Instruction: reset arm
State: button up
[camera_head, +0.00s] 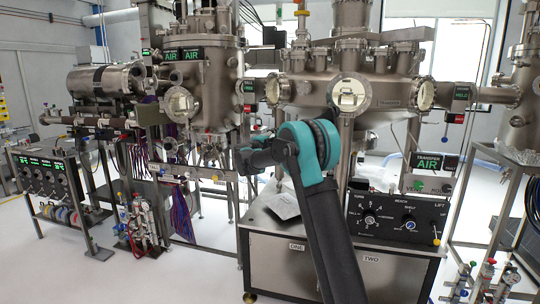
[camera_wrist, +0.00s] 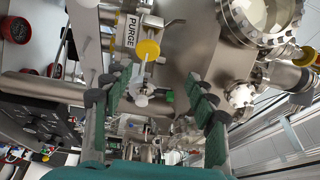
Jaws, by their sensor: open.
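My gripper (camera_wrist: 158,84) shows in the wrist view with its two green-padded fingers spread apart. No object is held between the pads. Beyond the fingers are a yellow knob (camera_wrist: 148,49) and a label reading PURGE (camera_wrist: 131,30); I cannot tell how far off they are. In the head view my black and teal arm rises in front of the chambers and bends to the left. The gripper's fingers cannot be made out clearly there.
A steel chamber (camera_head: 213,98) stands at the left, and another round chamber with a bright port (camera_head: 348,94) is behind my arm. A bench cabinet (camera_head: 385,275) carries a black control panel (camera_head: 398,216). A rack (camera_head: 47,178) stands far left. White floor (camera_head: 150,285) is open at front left.

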jog(key=s+a+r+n+t+y, duration=0.1)
jog(key=s+r+n+t+y, duration=0.5)
jog(key=n+y, duration=0.4)
jog(key=s+a+f+n+g+y, duration=0.2)
jog(key=s+f+n+g+y, duration=0.25)
jog(key=s+f+n, duration=0.4)
jog(key=s+d+f+n+g+h, duration=0.1)
jog(key=s+d+f+g, duration=0.3)
jog(key=s+f, duration=0.6)
jog(key=s+d+f+n+g+h, duration=0.1)
jog(key=s+d+f+n+g, duration=0.2)
jog(key=s+f, duration=0.7)
jog(key=s+d+f+n+g+h, duration=0.1)
jog(key=s+d+f+g, duration=0.4)
jog(key=s, duration=2)
notch_tip(320, 180, down, 5)
jog(key=shift+s+d+f+n, duration=0.1)
jog(key=shift+s+d+n, duration=0.15)
jog(key=shift+d+n, duration=0.75)
jog(key=shift+d+m+h, duration=0.25)
